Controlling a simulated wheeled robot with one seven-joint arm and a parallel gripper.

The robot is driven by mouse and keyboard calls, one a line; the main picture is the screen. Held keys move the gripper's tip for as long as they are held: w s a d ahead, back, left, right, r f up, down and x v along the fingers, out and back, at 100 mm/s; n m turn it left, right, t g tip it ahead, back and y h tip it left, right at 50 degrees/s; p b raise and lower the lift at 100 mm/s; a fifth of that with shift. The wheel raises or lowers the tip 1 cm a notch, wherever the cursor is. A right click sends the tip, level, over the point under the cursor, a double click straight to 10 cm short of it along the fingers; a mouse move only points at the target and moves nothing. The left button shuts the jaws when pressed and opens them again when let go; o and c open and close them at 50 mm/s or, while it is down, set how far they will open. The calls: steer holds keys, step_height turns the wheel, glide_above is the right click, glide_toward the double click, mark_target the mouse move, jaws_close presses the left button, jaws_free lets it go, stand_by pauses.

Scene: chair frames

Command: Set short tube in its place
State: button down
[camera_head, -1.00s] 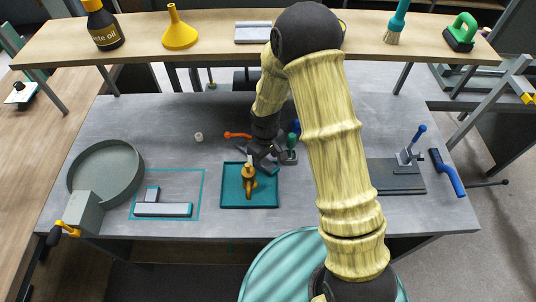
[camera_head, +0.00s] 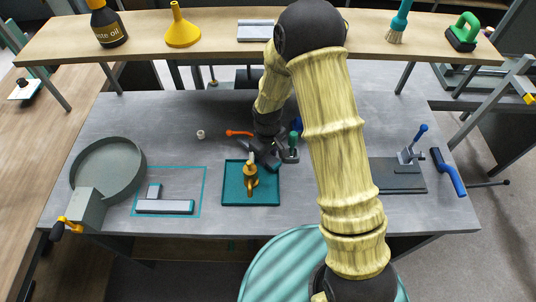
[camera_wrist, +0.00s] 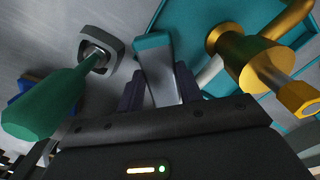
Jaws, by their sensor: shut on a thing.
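My gripper (camera_wrist: 158,92) is shut on a short grey tube (camera_wrist: 162,75) with a teal end (camera_wrist: 152,40). The tube points away from my wrist between the two dark fingers. In the head view my gripper (camera_head: 263,151) is at the back right edge of a teal tray (camera_head: 232,197), partly hidden by my arm. A yellow clamp-like fitting (camera_head: 250,178) stands on the tray; it is right of the held tube in the wrist view (camera_wrist: 245,58).
A green-handled tool (camera_wrist: 45,105) stands close left of my gripper in the wrist view. An orange-handled item (camera_head: 240,133) lies behind the tray. A round grey pan (camera_head: 105,168) is at left, a blue-handled clamp fixture (camera_head: 405,170) at right. A shelf (camera_head: 210,42) spans the back.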

steer(key=shift+r+p, duration=0.75)
steer(key=shift+r, duration=0.4)
steer(key=shift+w+a+r+p, duration=0.15)
steer(key=shift+r+p, duration=0.45)
steer(key=shift+r, duration=0.25)
steer(key=shift+r, duration=0.1)
steer(key=shift+r, duration=0.15)
step_height(320, 180, up, 4)
steer(key=p, duration=0.4)
steer(key=shift+w+f, duration=0.1)
steer(key=shift+f, duration=0.15)
step_height(320, 180, up, 8)
steer(key=p, duration=0.3)
steer(key=shift+p, duration=0.3)
